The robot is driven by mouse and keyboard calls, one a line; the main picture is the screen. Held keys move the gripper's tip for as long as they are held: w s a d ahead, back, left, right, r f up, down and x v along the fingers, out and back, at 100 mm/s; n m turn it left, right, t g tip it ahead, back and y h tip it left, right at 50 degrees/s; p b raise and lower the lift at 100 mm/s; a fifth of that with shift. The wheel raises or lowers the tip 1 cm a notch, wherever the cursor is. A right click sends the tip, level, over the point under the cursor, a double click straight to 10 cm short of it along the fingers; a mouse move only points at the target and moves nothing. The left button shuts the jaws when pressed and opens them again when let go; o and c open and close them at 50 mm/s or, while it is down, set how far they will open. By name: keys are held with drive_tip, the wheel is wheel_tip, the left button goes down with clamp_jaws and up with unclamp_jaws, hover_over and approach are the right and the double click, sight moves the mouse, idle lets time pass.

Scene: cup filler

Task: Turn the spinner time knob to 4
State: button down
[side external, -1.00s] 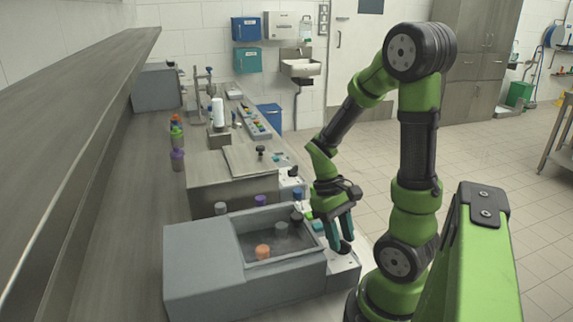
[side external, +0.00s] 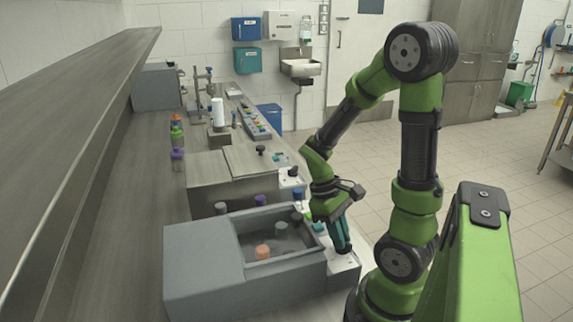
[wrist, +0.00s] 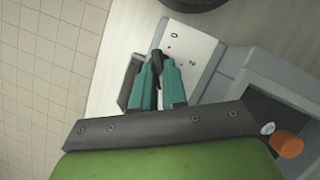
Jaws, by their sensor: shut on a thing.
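The black knob (wrist: 157,58) stands on a white panel (wrist: 200,48) printed with a 0 and a 2. My gripper (wrist: 158,68) is shut on the knob, with its teal fingers at either side. The fingers cover part of the panel, and I cannot read a 4 or tell the exact setting. In the side view my gripper (side external: 346,251) reaches down to the same white panel (side external: 342,267) at the front of the grey tank unit. The knob is mostly hidden there.
The grey tank (side external: 205,275) stands left of my gripper, with an orange-capped item (side external: 263,252) and other capped items inside. Another dark knob (side external: 293,171) is on a white panel farther back. A shelf (side external: 70,130) runs along the left. Open floor lies right.

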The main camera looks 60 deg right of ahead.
drive_tip(key=n, duration=0.1)
drive_tip(key=n+h, duration=0.1)
drive_tip(key=n, duration=0.1)
drive_tip(key=n+h, duration=0.1)
drive_tip(key=n, duration=0.1)
drive_tip(key=shift+a, duration=0.25)
drive_tip(key=shift+n, duration=0.3)
drive_tip(key=c, duration=1.2)
unclamp_jaws()
drive_tip(key=shift+o, duration=0.2)
drive_tip(key=v, duration=1.7)
drive_tip(key=shift+w+a+f, duration=0.1)
drive_tip(key=shift+w, duration=0.05)
